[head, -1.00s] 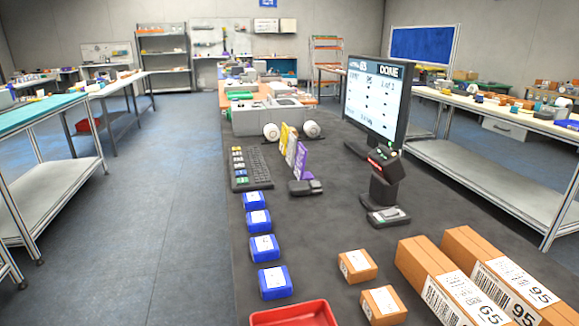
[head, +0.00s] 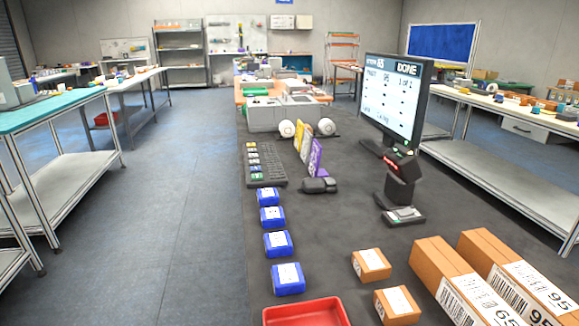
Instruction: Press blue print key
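A dark keyboard (head: 265,164) lies on the dark table near its left edge. Several coloured keys run down its left column, among them yellow, green and a blue key (head: 256,168) near the lower end. Which key is marked print is too small to read. A monitor (head: 395,97) stands to the right, showing "DONE" and "1 of 2". Neither of my grippers is in view.
Several blue boxes (head: 278,243) line the table's left side in front of the keyboard. A red tray (head: 306,311), brown cartons (head: 370,265), a scanner on a stand (head: 400,180) and upright coloured cards (head: 309,150) stand around. The table's middle is clear.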

